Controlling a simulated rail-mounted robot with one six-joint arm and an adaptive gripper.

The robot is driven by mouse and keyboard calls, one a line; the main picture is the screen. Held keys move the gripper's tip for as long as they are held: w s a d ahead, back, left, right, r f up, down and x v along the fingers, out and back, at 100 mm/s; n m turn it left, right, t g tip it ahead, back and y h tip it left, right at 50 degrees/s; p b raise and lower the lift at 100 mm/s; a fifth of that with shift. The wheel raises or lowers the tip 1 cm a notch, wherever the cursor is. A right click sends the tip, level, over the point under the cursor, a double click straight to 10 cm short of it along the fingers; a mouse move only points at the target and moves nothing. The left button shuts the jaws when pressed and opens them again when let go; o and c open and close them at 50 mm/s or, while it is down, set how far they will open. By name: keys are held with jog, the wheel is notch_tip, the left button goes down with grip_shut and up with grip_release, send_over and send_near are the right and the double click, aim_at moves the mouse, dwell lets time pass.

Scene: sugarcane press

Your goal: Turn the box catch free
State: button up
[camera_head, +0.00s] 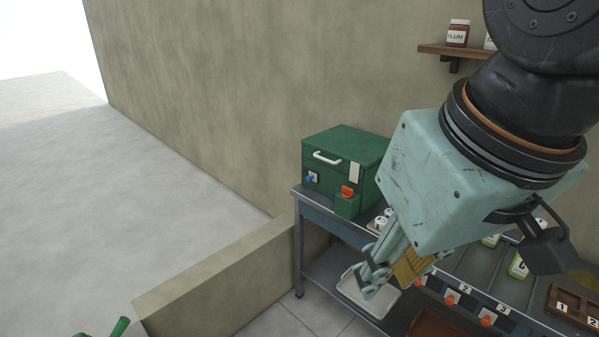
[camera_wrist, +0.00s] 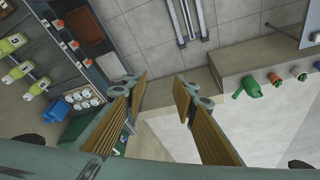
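A green box (camera_head: 340,160) stands at the left end of the metal bench, with a white bar handle (camera_head: 327,158) on its front. A blue knob (camera_head: 310,178) on a pale plate sits at the front's lower left. An orange-red piece (camera_head: 347,191) sits on a small green block at the lower right. Which of these is the catch I cannot tell for sure. My gripper (camera_head: 370,283) is in front of the bench, right of and lower in the picture than the box, touching nothing visible. The wrist view shows its fingers (camera_wrist: 165,84) apart and empty, with part of a green box (camera_wrist: 76,128) at left.
White cups (camera_head: 380,221) stand right of the box. A pale tray (camera_head: 352,293) lies below, behind my gripper. Orange knobs (camera_head: 450,299) line the bench's front edge. A low wall (camera_head: 215,280) runs left of the bench. A green watering can (camera_wrist: 247,88) stands on a ledge.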

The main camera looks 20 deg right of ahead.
jog(key=shift+o, duration=1.1)
jog(key=w+d+r+m+g+p, duration=0.15)
jog(key=w+r, duration=0.25)
jog(key=w, duration=0.5)
jog(key=w+d+r+m+t+p, duration=0.1)
jog(key=w+d+r+m+p, duration=0.2)
jog(key=w, duration=0.6)
jog(key=m+g+p, duration=0.4)
jog(key=m+p, duration=0.4)
jog(key=p, duration=0.5)
send_over(347, 191)
notch_tip(347, 191, down, 20)
jog(key=shift+w+d+f+t, duration=0.25)
jog(key=shift+w, duration=0.05)
jog(key=shift+f, duration=0.1)
jog(key=shift+f, duration=6.8)
